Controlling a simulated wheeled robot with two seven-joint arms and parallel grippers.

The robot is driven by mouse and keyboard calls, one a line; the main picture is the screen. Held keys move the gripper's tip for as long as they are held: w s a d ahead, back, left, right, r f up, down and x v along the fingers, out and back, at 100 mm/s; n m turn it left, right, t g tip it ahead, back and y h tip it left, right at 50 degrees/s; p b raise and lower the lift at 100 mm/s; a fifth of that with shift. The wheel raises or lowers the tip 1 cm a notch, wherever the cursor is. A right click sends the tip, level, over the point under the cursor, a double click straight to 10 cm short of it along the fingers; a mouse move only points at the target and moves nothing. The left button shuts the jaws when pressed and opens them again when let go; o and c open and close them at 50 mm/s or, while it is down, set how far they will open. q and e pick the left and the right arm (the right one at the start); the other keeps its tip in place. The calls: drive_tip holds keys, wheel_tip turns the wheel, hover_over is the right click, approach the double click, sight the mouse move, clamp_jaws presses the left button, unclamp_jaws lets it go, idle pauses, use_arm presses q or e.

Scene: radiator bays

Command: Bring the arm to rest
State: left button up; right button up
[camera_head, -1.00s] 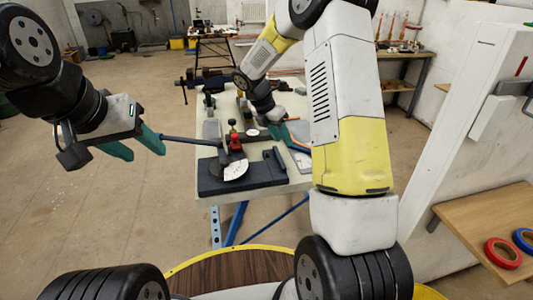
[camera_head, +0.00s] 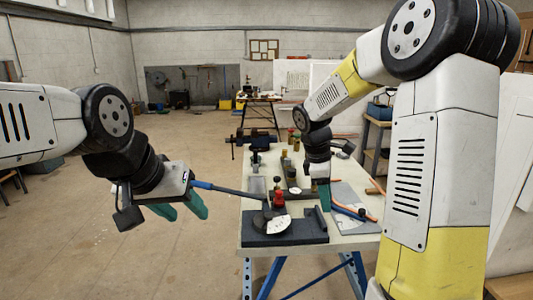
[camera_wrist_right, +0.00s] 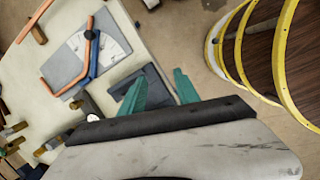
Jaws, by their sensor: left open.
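My left gripper (camera_head: 187,208), with teal fingers, hangs left of the bench in the head view. Its fingers are apart with nothing between them. The blue-ended lever (camera_head: 228,190) of a dark bending tool (camera_head: 298,232) reaches toward it; whether they touch I cannot tell. My right gripper (camera_head: 323,192) points down over the bench, and its own wrist view shows its teal fingers (camera_wrist_right: 160,92) apart and empty. Near it a grey plate (camera_head: 347,197) carries an orange-and-blue bent piece, which also shows in the right wrist view (camera_wrist_right: 90,50).
The cream bench (camera_head: 345,240) holds a vise (camera_head: 256,142) and several small jars and fittings. Open floor (camera_head: 100,225) lies left of the bench. A shelf (camera_head: 378,140) stands behind my right arm.

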drive_tip(key=s+a+r+m+t+y, duration=0.2)
drive_tip(key=s+r+m, duration=0.3)
drive_tip(key=s, duration=0.5)
drive_tip(key=s+a+r+m+t+y, duration=0.2)
drive_tip(key=s+r+m, duration=0.3)
drive_tip(key=s+m, duration=0.4)
drive_tip(key=shift+s+r+t+y, duration=0.25)
drive_tip(key=shift+s+t+y, duration=0.3)
drive_tip(key=shift+t, duration=0.35)
drive_tip(key=shift+a, duration=0.1)
